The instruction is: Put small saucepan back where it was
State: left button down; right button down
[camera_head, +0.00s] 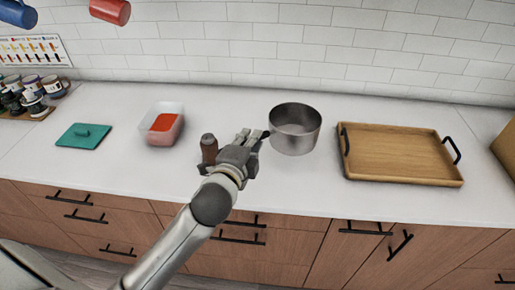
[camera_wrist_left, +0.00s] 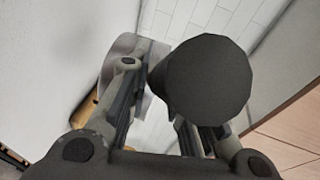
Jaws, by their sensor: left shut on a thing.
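The small saucepan (camera_head: 295,140) is a round steel pot, upright and open at the top, at the centre of the white counter. I cannot tell whether its base touches the counter. My left gripper (camera_head: 254,140) is at its left side, shut on its handle, which is mostly hidden by the fingers. In the left wrist view, the gripper's fingers stand either side of a dark round-ended shape (camera_wrist_left: 208,80), which looks like the handle end. Part of the grey pan (camera_wrist_left: 122,50) shows behind one finger. My right gripper is out of view.
A wooden tray (camera_head: 400,175) with black handles lies right of the pan. A clear container (camera_head: 162,128) with red contents and a green lid (camera_head: 83,136) lie further left. Mugs (camera_head: 30,88) fill the far left.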

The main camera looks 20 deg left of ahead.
aim_at(271, 139)
pick_arm(q)
jog(key=w+f, duration=0.2)
jog(key=f, duration=0.1)
jog(key=w+a+f, duration=0.1)
jog(key=w+f, duration=0.1)
jog(key=f, duration=0.1)
jog(key=w+a+f+p, duration=0.1)
jog(key=w+f, duration=0.1)
jog(key=f, duration=0.1)
jog(key=shift+w+a, duration=0.15)
jog(key=shift+w, duration=0.05)
jog(key=shift+f, duration=0.25)
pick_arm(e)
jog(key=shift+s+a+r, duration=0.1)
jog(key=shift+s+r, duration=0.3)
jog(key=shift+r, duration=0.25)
pick_arm(q)
jog(key=shift+f, duration=0.1)
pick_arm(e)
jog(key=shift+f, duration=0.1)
pick_arm(q)
jog(key=c, duration=1.3)
grip_release()
jog(key=shift+s+f, duration=0.1)
jog(key=shift+c, duration=0.2)
